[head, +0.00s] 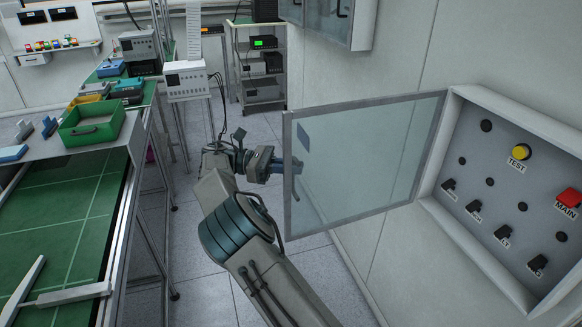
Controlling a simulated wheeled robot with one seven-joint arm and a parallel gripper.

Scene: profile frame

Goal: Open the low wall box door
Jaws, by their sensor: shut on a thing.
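The low wall box (462,92) is on the right wall, with its inside panel in plain view. Its glass door (365,150) stands wide open, swung out from the wall on the hinge side at the box's left edge. My gripper (284,166) is at the door's free left edge, shut on the door there. The fingertips show faintly through the glass, and the exact grip is small in the picture. My arm reaches up to it from the bottom middle.
Inside the box are a yellow TEST button (521,152), a red MAIN switch (569,198) and several black switches. A green-topped bench (60,230) with a green bin (92,122) stands at left. A shelf cart (258,65) is at the back. Floor between is clear.

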